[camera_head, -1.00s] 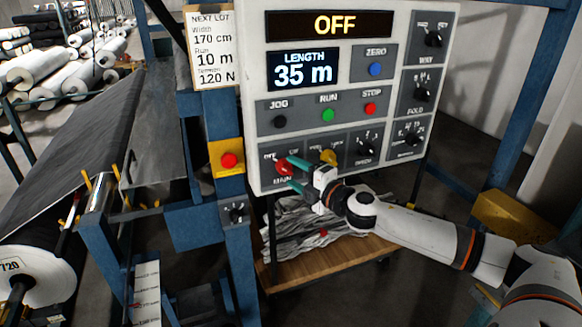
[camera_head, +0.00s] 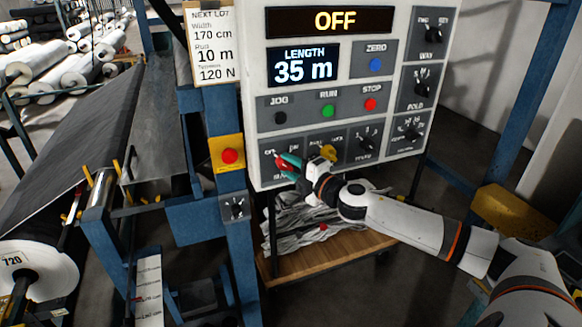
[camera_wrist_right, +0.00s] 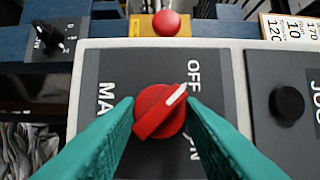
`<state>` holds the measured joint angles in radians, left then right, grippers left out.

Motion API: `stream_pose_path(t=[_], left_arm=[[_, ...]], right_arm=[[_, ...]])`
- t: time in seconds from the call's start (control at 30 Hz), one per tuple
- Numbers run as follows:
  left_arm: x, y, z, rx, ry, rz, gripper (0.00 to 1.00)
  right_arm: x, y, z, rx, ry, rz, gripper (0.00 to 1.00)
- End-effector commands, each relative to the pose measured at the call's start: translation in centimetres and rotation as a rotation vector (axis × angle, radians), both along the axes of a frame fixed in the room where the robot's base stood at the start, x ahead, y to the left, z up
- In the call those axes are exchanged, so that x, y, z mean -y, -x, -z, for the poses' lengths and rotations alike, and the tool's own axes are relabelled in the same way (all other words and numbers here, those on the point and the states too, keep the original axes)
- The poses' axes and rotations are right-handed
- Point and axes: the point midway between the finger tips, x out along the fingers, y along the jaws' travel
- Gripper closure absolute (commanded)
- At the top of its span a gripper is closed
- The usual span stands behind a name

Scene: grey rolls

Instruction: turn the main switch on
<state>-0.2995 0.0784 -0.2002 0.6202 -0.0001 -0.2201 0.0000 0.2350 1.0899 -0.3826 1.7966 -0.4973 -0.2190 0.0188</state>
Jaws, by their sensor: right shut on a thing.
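The main switch is a red round knob with a white pointer line, low left on the white control panel. It shows in the head view (camera_head: 283,160) and large in the right wrist view (camera_wrist_right: 157,112). Its pointer slants up and right toward the OFF label; ON is printed lower. The panel display (camera_head: 330,20) reads OFF. My right gripper (camera_head: 288,166) is at the knob, partly hiding it. In the right wrist view its teal fingers (camera_wrist_right: 160,108) are shut on the knob, one on each side. My left gripper is not in view.
JOG (camera_head: 280,118), RUN (camera_head: 328,110) and STOP (camera_head: 370,104) buttons are above. A red button on a yellow plate (camera_head: 230,156) and a small black knob (camera_head: 237,208) are left of the panel.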

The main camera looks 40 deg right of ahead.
Motion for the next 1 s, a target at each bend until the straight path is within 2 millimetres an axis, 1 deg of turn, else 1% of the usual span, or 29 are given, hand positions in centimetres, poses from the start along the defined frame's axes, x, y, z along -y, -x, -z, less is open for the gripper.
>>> stream_pose_path(t=[0.17,0.37,0.6,1.0], left_arm=[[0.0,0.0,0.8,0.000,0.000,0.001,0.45],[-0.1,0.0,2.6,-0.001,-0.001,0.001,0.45],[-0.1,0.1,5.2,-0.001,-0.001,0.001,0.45],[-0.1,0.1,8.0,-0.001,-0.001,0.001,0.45]], right_arm=[[-0.1,0.0,0.4,0.007,-0.039,-0.001,0.88],[-0.1,0.0,0.8,0.034,-0.145,-0.001,0.88],[-0.1,0.0,1.0,0.083,-0.351,-0.001,0.88],[-0.3,0.0,1.1,0.172,-0.724,-0.001,0.88]])
